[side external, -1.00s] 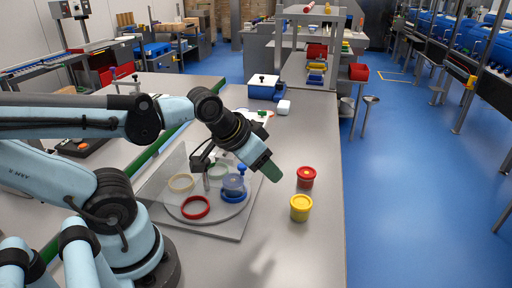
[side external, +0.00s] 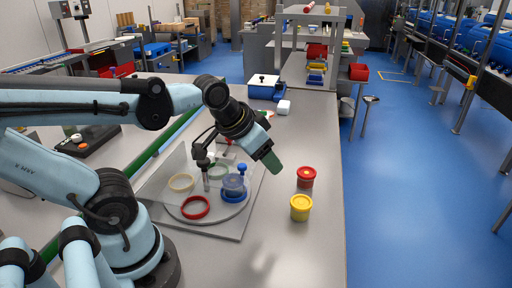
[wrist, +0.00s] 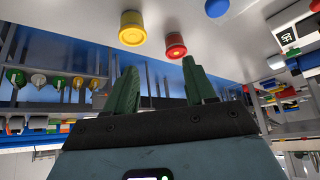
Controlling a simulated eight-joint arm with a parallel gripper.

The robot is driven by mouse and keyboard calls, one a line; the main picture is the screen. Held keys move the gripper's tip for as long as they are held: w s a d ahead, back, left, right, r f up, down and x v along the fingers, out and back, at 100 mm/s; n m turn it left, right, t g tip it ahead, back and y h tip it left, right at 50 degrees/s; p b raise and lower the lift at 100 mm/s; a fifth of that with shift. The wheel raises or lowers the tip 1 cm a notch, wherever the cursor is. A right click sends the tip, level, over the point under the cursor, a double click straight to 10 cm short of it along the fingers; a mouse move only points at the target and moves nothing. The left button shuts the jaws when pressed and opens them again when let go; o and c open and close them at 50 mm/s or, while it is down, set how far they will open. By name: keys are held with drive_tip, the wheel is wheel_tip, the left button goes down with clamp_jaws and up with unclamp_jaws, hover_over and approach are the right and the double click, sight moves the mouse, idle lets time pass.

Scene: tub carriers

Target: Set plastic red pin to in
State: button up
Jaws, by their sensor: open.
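My gripper (side external: 270,158) hangs in the air above the right edge of the turntable plate, its green fingers pointing down and right. In the wrist view the two green fingers (wrist: 160,85) stand apart with nothing between them. A red tub (side external: 306,177) and a yellow tub (side external: 301,207) stand on the bench to the right of my gripper; both also show in the wrist view, red (wrist: 175,45) and yellow (wrist: 132,28). A small red part (side external: 228,142) shows behind my gripper, partly hidden; I cannot tell if it is the red pin.
The bench front right is clear.

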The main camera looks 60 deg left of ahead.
drive_tip(key=w+a+r+g, duration=0.2)
drive_tip(key=w+a, duration=0.1)
drive_tip(key=a, duration=0.4)
drive_tip(key=w+a+r+g, duration=0.2)
drive_tip(key=w+a+r, duration=0.1)
drive_tip(key=a, duration=0.5)
drive_tip(key=a+f+g, duration=0.3)
drive_tip(key=a, duration=1)
drive_tip(key=f, duration=1.1)
drive_tip(key=shift+s+f, duration=0.1)
drive_tip(key=shift+s, duration=0.3)
clamp_jaws()
